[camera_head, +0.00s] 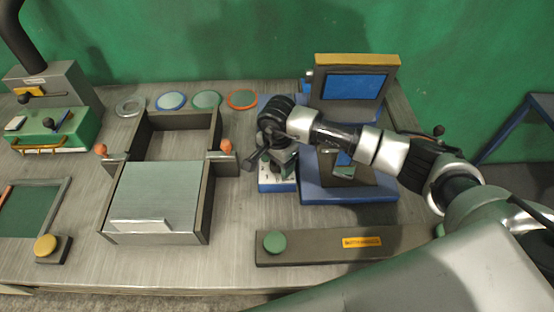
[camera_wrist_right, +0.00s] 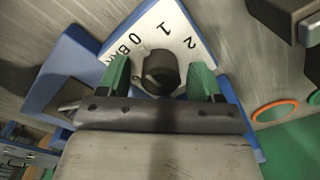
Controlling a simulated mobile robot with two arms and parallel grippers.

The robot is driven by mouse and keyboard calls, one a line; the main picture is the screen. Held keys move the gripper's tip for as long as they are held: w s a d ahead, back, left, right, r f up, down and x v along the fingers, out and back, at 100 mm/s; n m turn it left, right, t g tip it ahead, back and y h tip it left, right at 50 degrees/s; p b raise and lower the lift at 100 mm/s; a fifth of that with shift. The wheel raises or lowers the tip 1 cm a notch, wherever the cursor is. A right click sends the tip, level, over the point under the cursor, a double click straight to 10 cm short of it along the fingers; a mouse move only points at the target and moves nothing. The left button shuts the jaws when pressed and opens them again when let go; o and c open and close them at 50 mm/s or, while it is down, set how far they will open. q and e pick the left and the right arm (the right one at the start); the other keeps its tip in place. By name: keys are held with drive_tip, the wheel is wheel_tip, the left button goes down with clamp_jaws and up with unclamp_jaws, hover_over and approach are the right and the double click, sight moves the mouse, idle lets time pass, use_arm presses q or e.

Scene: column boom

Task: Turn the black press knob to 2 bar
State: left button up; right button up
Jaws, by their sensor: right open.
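The black press knob (camera_wrist_right: 160,72) stands on a white dial plate (camera_wrist_right: 152,32) marked 0 BAR, 1 and 2 in the right wrist view. My right gripper (camera_wrist_right: 160,76) is open, its two green fingers on either side of the knob with a gap to each. I cannot make out a pointer mark on the knob. In the head view my right gripper (camera_head: 282,162) is over the dial plate (camera_head: 276,178) and hides the knob. The dial sits on a blue base at the left of the blue press (camera_head: 348,190). My left gripper is not in view.
A screen (camera_head: 354,87) stands behind the press. A metal tray with side walls (camera_head: 160,190) lies to the left, with orange-tipped levers. A dark bar with a green button (camera_head: 275,242) lies in front. Several round discs lie along the back; one has an orange rim (camera_wrist_right: 275,110).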

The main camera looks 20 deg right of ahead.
drive_tip(key=c, duration=0.9)
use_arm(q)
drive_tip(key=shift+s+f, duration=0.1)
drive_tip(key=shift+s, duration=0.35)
use_arm(e)
drive_tip(key=shift+f+m+b, duration=0.15)
drive_tip(key=shift+m+b, duration=1.1)
drive_tip(key=shift+m, duration=0.25)
drive_tip(key=m+b, duration=0.3)
drive_tip(key=m, duration=0.2)
drive_tip(key=shift+w, duration=0.1)
drive_tip(key=m+b, duration=0.3)
drive_tip(key=m, duration=0.1)
drive_tip(key=shift+m, duration=0.4)
use_arm(q)
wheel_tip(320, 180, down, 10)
drive_tip(key=b, duration=0.1)
drive_tip(key=shift+b, duration=0.35)
use_arm(e)
drive_tip(key=m, duration=0.4)
drive_tip(key=shift+r+m, duration=0.2)
drive_tip(key=shift+m, duration=0.2)
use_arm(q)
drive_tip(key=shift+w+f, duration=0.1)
